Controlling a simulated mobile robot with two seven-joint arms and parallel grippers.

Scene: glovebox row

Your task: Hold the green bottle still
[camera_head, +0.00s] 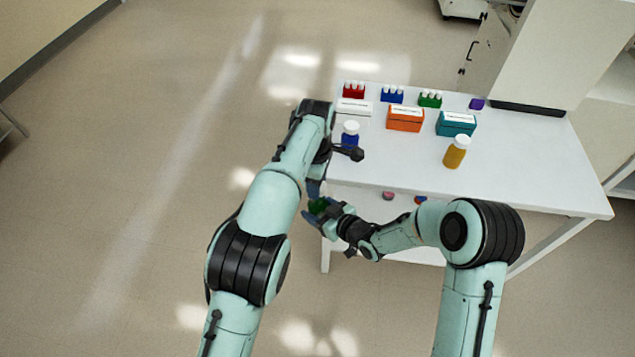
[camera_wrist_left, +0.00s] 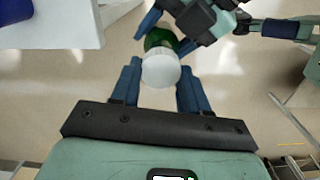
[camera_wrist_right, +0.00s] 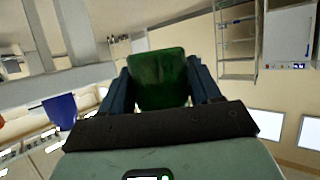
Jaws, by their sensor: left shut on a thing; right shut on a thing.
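The green bottle (camera_head: 318,206) is held in the air just off the near left corner of the white table, mostly hidden by my grippers in the head view. My right gripper (camera_head: 322,213) is shut on its green body, which fills the space between the fingers in the right wrist view (camera_wrist_right: 160,80). In the left wrist view, the bottle's white cap (camera_wrist_left: 160,69) sits between the fingers of my left gripper (camera_wrist_left: 159,88), with the green body (camera_wrist_left: 158,38) beyond it. My left gripper is shut on the cap.
On the white table (camera_head: 540,185) stand a blue bottle (camera_head: 350,135) near my left arm and an amber bottle (camera_head: 455,152). Behind them are an orange box (camera_head: 405,122), a teal box (camera_head: 456,126) and small vial racks. Open floor lies to the left.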

